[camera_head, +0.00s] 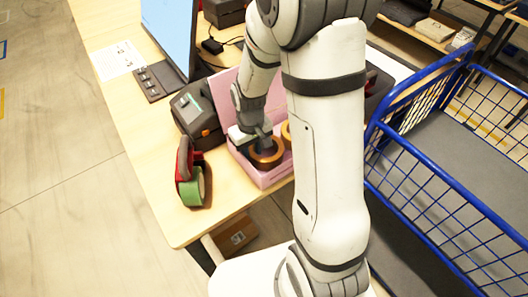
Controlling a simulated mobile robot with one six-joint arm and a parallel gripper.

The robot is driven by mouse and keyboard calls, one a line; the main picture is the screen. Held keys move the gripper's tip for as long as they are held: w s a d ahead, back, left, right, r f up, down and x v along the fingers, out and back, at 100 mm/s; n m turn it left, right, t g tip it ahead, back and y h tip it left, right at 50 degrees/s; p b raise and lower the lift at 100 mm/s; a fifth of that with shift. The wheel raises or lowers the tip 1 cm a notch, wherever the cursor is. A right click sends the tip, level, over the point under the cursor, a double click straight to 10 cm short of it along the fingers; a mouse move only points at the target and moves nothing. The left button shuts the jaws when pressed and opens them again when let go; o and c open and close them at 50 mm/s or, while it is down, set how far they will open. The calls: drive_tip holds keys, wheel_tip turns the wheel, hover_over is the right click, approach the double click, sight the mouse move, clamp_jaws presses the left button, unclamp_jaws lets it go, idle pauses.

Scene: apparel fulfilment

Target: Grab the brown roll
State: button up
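A brown roll (270,162) of tape sits at the near end of a pink box (268,180) on the wooden table. A second brown or tan roll (286,132) shows partly beside it, mostly hidden behind my arm. My gripper (259,145) points down at the nearer brown roll, with its end over or within the roll's ring. Whether its fingers touch the roll is too small to tell. The fingers are mostly hidden, so I cannot see if they are open or shut.
A red tape dispenser with a green roll (193,187) stands left of the box. A dark label printer (197,115) is behind it, near a monitor (168,30). A blue wire cart (440,165) stands right of the table. Bare tabletop (140,120) shows along the left edge.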

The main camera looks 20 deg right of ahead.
sight(252, 154)
drive_tip(key=shift+f, duration=1.6)
drive_tip(key=shift+c, duration=0.4)
clamp_jaws()
